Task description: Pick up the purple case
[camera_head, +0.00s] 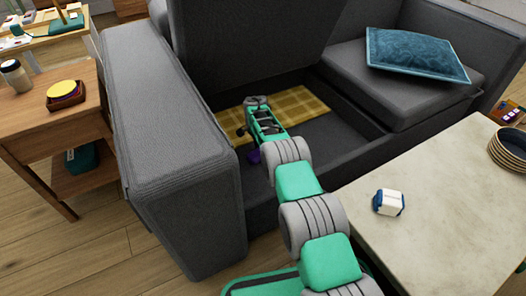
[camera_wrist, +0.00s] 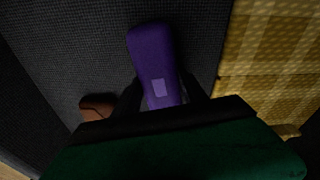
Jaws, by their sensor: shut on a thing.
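The purple case (camera_wrist: 152,52) is long, with rounded ends and a small pale square on its face. In the wrist view it sits between the two dark fingers of my gripper (camera_wrist: 163,98), which is shut on it. In the head view only a small purple patch of the case (camera_head: 254,156) shows beside my green and grey arm, inside the open storage space of the grey sofa. My arm hides most of the case and the fingertips there. I cannot tell whether the case touches the floor of the space.
A yellow checked blanket (camera_head: 300,112) lies in the sofa storage, right of the case in the wrist view. A brown object (camera_wrist: 97,106) lies left of my gripper. The thick sofa armrest (camera_head: 170,150) and raised seat enclose the space. A pale table (camera_head: 440,190) stands at right.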

